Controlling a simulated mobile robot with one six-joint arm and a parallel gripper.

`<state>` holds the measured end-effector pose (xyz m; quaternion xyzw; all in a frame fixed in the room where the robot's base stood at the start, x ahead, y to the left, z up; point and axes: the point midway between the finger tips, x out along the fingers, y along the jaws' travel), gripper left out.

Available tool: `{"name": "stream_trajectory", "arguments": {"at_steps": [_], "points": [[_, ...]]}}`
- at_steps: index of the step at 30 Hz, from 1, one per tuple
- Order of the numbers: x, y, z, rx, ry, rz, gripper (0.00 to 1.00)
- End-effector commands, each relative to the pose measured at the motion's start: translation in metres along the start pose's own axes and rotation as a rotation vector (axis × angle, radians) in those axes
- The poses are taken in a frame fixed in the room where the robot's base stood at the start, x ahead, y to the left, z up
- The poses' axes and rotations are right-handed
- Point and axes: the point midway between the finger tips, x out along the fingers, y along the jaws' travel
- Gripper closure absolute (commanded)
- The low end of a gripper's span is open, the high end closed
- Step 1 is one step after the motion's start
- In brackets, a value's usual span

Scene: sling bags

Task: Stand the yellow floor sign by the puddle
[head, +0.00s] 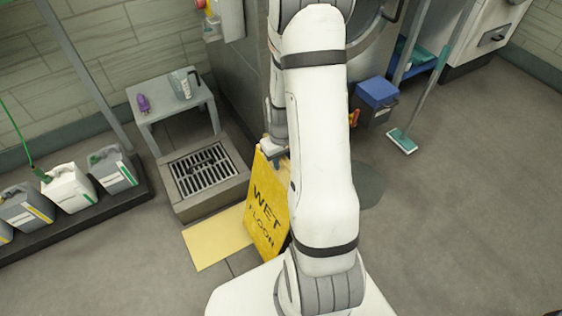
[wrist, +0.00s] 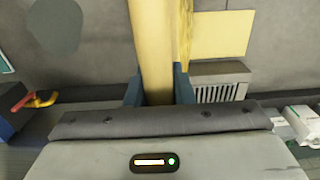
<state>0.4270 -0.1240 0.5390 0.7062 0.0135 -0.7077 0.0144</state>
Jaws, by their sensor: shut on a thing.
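The yellow floor sign (head: 266,212), lettered WET FLOOR, is roughly upright left of my arm in the head view. My gripper (head: 275,158) is shut on its top edge. In the wrist view, the dark fingers of my gripper (wrist: 158,88) are on both sides of the sign (wrist: 153,45). I cannot tell whether its bottom edge touches the floor. The puddle (head: 372,191) is a dark patch right of my arm, partly hidden by it. The puddle also shows at upper left in the wrist view (wrist: 55,27), apart from the sign.
A flat yellow patch (head: 212,240) lies on the floor left of the sign. A raised floor drain (head: 205,174) and a grey table (head: 165,105) stand behind it. Several jugs (head: 70,188) line the left. A blue-lidded bin (head: 377,95) and mop (head: 402,141) are behind the puddle. Floor at right is clear.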

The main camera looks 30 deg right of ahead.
Motion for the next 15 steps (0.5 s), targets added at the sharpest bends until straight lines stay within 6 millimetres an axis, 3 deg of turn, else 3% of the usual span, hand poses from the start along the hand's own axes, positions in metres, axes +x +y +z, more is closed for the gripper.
{"name": "stream_trajectory", "arguments": {"at_steps": [8,9,15], "points": [[0.0015,0.0006,-0.0005,0.001,0.002,0.001,1.0],[0.0024,0.0005,-0.0001,0.001,0.001,0.0,0.78],[0.0014,0.0006,0.0,0.001,0.001,0.0,0.61]]}}
